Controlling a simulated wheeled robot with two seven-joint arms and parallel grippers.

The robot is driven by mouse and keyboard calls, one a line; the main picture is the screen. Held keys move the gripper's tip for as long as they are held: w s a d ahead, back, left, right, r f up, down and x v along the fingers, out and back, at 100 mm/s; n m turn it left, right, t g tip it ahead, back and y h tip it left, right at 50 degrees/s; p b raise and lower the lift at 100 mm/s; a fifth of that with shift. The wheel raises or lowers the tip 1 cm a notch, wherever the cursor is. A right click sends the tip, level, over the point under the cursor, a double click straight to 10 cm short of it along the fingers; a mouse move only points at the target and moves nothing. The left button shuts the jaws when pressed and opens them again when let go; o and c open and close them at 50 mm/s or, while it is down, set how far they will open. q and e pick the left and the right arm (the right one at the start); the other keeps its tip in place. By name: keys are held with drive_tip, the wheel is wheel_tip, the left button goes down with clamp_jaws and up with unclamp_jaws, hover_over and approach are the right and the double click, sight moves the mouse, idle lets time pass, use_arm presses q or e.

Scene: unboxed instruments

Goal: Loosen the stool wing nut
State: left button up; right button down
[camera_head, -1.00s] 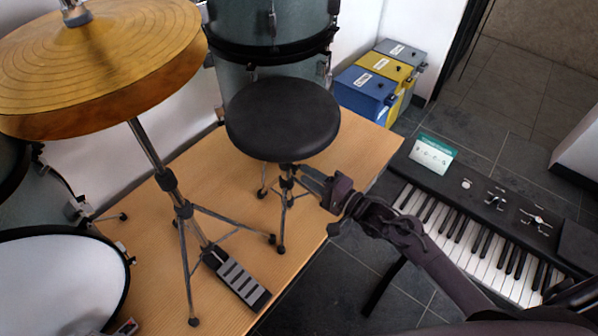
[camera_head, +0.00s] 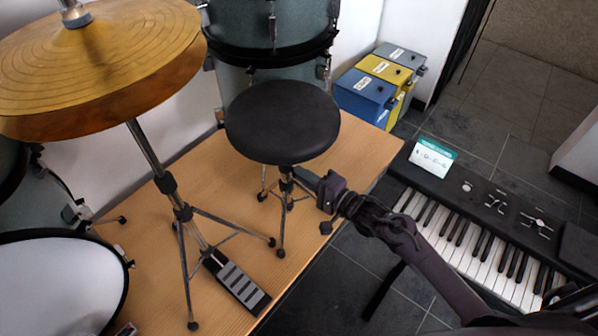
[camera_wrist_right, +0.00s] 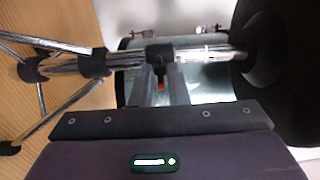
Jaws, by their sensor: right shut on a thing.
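The stool has a round black seat (camera_head: 282,122) on a chrome post with tripod legs, standing on the wooden platform. In the right wrist view its post (camera_wrist_right: 205,54) runs sideways below the dark seat (camera_wrist_right: 262,50). A black collar sits on the post, with the small wing nut (camera_wrist_right: 160,84), showing some red, on its near side. My right gripper (camera_head: 304,178) reaches the post from the right, just under the seat. Its two fingers (camera_wrist_right: 162,90) are shut on the wing nut, which they partly hide. My left gripper is not in view.
A hi-hat stand with a brass cymbal (camera_head: 100,65) and a pedal (camera_head: 236,282) stands left of the stool. Drums stand behind and at left. A keyboard (camera_head: 480,235) lies at right, with blue (camera_head: 362,97), yellow and grey boxes behind. The platform's right edge is close.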

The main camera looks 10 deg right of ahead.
drive_tip(key=n, duration=0.4)
drive_tip(key=shift+n, duration=0.4)
drive_tip(key=shift+n+b, duration=0.6)
drive_tip(key=shift+n, duration=1.8)
drive_tip(key=shift+f, duration=0.1)
drive_tip(key=n+b, duration=0.1)
drive_tip(key=n, duration=0.3)
drive_tip(key=shift+n, duration=0.4)
drive_tip(key=c, duration=1.4)
unclamp_jaws()
drive_tip(key=shift+c, duration=0.2)
